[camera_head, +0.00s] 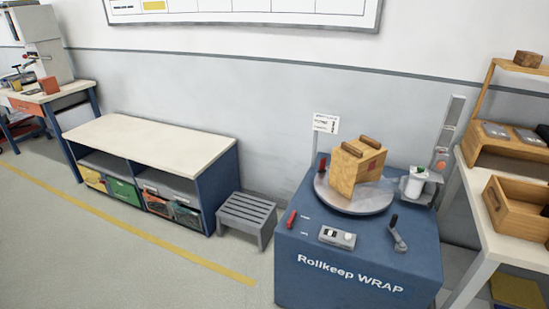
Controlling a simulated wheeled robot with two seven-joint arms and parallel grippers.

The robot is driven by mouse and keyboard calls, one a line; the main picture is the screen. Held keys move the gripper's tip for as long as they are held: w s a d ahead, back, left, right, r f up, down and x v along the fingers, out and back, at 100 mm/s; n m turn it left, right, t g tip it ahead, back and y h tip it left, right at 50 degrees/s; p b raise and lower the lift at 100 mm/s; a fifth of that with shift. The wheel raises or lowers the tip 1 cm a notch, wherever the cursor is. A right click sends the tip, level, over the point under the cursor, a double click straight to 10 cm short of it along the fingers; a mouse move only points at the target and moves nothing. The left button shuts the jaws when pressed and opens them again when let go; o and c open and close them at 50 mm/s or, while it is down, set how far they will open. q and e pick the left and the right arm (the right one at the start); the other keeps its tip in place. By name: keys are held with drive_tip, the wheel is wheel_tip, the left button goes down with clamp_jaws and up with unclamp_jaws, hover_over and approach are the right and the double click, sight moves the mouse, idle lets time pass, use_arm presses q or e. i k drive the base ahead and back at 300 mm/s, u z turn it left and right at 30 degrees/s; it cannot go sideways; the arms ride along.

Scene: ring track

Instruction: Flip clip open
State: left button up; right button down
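A blue wrapping machine (315,290) marked "Rollkeep WRAP" stands at the right. A grey round turntable (340,201) on it carries a wooden box (347,174) with two brown handles on top. A grey lever with a dark knob (398,236) sits at the machine's front right. A red-handled part (291,219) lies at its front left, and another small red part (322,165) stands behind the turntable's left edge. I cannot tell which of these is the clip, or whether it is open. Neither of my grippers is in view.
A control box (337,237) is on the machine's front. A slatted grey step (247,213) and a low bench (150,143) stand left. A table with wooden trays (520,210) is right. The left floor is clear.

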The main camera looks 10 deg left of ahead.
sight(323, 161)
drive_tip(key=u, duration=0.8)
drive_tip(key=i, duration=1.55)
drive_tip(key=z, duration=0.4)
